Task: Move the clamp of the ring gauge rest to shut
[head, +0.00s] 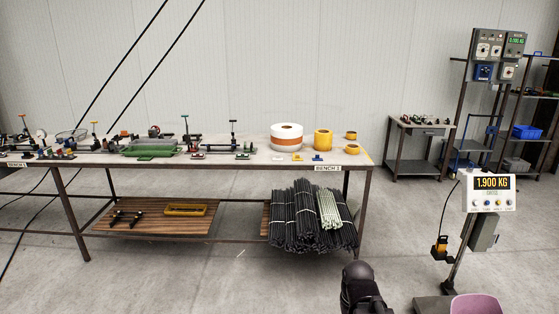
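In the head view several small fixtures with upright posts and coloured bases stand along the long bench (345,160). They are too small to tell which one is the ring gauge rest or how its clamp stands. One fixture with a tall dark post (233,135) and one with a green-topped post (185,130) stand right of a green tray (150,149). The dark end of my arm, with my gripper (362,295), shows at the bottom edge, well in front of the bench and apart from it. Its fingers cannot be made out.
Tape rolls (286,137) stand at the bench's right end. Bundles of black rods (300,220) lie on the lower shelf. A scale (488,190) reading 1.900 KG and a pink bin (476,304) stand at right. The floor between bench and scale is clear.

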